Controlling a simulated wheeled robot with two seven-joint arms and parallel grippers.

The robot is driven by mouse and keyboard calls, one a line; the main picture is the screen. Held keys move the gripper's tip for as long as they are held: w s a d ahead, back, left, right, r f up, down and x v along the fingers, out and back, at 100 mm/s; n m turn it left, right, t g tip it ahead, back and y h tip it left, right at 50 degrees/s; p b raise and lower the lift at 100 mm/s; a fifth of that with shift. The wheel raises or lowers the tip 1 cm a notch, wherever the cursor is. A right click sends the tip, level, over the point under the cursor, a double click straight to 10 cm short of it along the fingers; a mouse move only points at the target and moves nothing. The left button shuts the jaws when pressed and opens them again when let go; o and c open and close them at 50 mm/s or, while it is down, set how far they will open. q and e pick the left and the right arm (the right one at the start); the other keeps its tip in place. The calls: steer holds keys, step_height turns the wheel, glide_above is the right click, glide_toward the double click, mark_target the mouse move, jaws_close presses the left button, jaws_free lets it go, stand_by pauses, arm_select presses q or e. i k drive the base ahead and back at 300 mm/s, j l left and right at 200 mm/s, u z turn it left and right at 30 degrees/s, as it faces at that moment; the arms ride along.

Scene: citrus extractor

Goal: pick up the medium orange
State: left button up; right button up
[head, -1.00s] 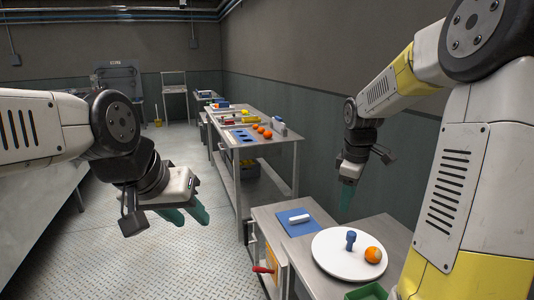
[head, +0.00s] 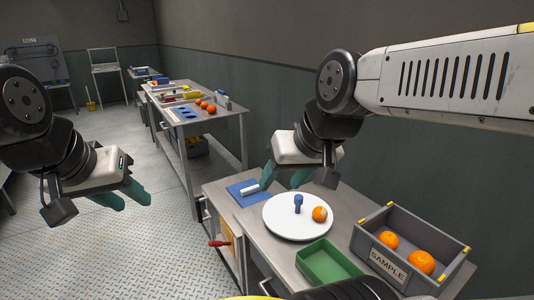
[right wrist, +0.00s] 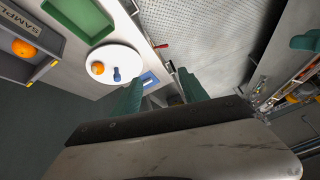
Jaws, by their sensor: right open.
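An orange (head: 320,214) sits on the round white plate (head: 283,229) beside an upright blue peg. A smaller-looking orange (head: 389,240) and a larger-looking one (head: 421,262) lie in the grey SAMPLE bin (head: 365,245). I cannot tell for sure which is the medium one. My right gripper (head: 283,177) is open and empty, above the bench near the plate's far side. In the right wrist view, the plate's orange (right wrist: 97,68) lies left of the open fingers (right wrist: 160,93), apart from them. My left gripper (head: 122,196) is open and empty, over the floor at left.
A blue mat (head: 240,197) with a white block lies at the bench's far-left corner. The blue peg (head: 298,203) stands on the plate. A farther table (head: 208,122) holds several orange balls and tools.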

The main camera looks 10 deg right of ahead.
mark_target(389, 239)
steer(key=z, duration=1.75)
